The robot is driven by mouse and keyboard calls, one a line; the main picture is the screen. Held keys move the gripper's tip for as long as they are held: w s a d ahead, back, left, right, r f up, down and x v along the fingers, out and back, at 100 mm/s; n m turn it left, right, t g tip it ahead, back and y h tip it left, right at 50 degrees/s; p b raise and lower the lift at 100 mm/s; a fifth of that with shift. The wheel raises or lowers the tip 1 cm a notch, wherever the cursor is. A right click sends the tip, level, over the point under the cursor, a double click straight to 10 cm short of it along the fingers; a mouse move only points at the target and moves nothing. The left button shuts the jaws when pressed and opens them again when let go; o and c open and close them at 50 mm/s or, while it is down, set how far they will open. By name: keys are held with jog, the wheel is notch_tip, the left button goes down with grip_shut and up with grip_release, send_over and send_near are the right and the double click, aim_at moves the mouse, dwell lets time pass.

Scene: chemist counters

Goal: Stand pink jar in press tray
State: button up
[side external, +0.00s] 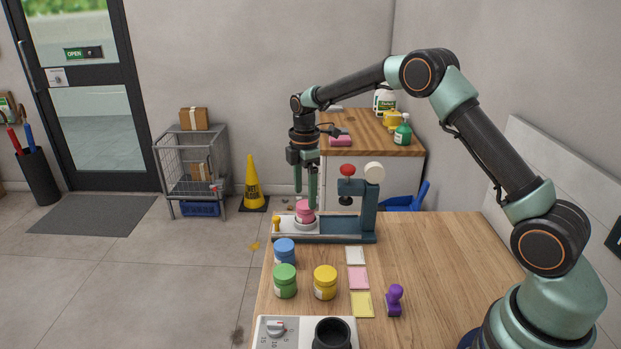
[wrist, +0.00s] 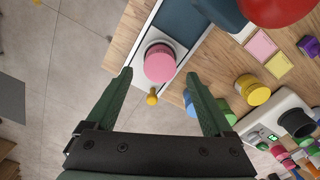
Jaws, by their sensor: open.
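The pink jar (side external: 305,210) stands upright in the light round holder of the press tray (side external: 325,238), at the tray's left end. In the wrist view the pink jar's lid (wrist: 159,63) shows from above, on the pale end of the tray (wrist: 137,73). My gripper (side external: 306,196) is above the jar in the side view, fingers pointing down. In the wrist view its two green fingers (wrist: 158,75) are spread apart with a gap on both sides of the jar. The gripper is open and holds nothing.
The press's red knob (side external: 347,170) and upright (side external: 369,208) stand right of the jar. A small yellow knob (side external: 276,223) is at the tray's left end. Blue (side external: 284,251), green (side external: 285,281) and yellow (side external: 325,282) jars stand in front.

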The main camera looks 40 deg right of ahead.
aim_at(305, 205)
jog(key=s+a+r+m+t, duration=0.1)
jog(key=s+r+m, duration=0.15)
jog(key=r, duration=0.55)
jog(key=s+a+r+m+t, duration=0.1)
jog(key=s+r+m, duration=0.15)
jog(key=r, duration=0.45)
jog(key=s+a+m+t, duration=0.3)
jog(key=s+m, duration=0.6)
jog(key=s, duration=1)
jog(key=shift+t, duration=0.3)
